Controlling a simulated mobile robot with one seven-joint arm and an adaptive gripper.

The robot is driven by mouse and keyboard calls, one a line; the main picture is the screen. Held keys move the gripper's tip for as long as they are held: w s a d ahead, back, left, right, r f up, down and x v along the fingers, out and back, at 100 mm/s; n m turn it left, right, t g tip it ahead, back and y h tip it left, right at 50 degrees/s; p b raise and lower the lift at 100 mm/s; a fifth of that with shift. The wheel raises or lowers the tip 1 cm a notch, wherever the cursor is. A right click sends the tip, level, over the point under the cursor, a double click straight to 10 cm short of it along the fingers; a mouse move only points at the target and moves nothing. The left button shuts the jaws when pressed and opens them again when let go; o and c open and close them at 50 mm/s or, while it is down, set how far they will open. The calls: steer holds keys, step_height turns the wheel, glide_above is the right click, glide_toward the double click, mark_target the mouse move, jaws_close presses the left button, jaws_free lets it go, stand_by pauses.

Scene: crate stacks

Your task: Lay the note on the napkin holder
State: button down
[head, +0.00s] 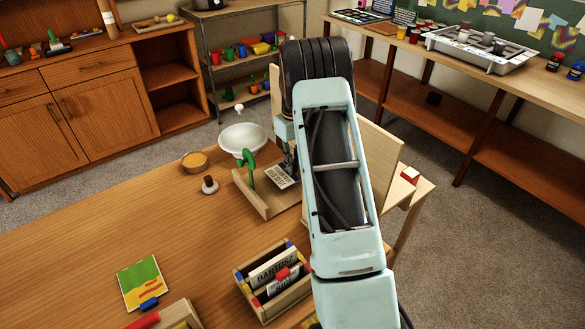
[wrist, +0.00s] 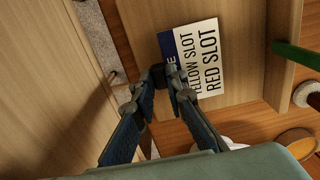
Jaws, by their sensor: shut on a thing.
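The note (head: 283,177) is a white card with a dark blue edge. In the wrist view the note (wrist: 208,62) shows the printed words "YELLOW SLOT" and "RED SLOT". My gripper (wrist: 170,74) is shut on the note's edge; in the head view my gripper (head: 289,158) is partly hidden by my arm. The note is over or against a light wooden holder (head: 262,203) with a green upright piece (head: 249,168); contact cannot be told. This looks like the napkin holder, though its label is not visible.
A white bowl (head: 243,138), a small orange bowl (head: 194,162) and a dark-knobbed object (head: 209,185) stand close by. A slotted wooden box (head: 243,284) holds printed cards. A green and yellow booklet (head: 143,283) lies front left. Wooden panels (head: 376,160) stand right of my gripper.

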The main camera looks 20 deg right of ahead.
steer(key=shift+f, duration=1.1)
steer(key=shift+f, duration=0.25)
steer(key=c, duration=1.9)
jaws_free()
steer(key=shift+r, duration=0.1)
steer(key=shift+c, duration=0.2)
step_height(320, 180, up, 12)
steer(key=shift+r, duration=0.2)
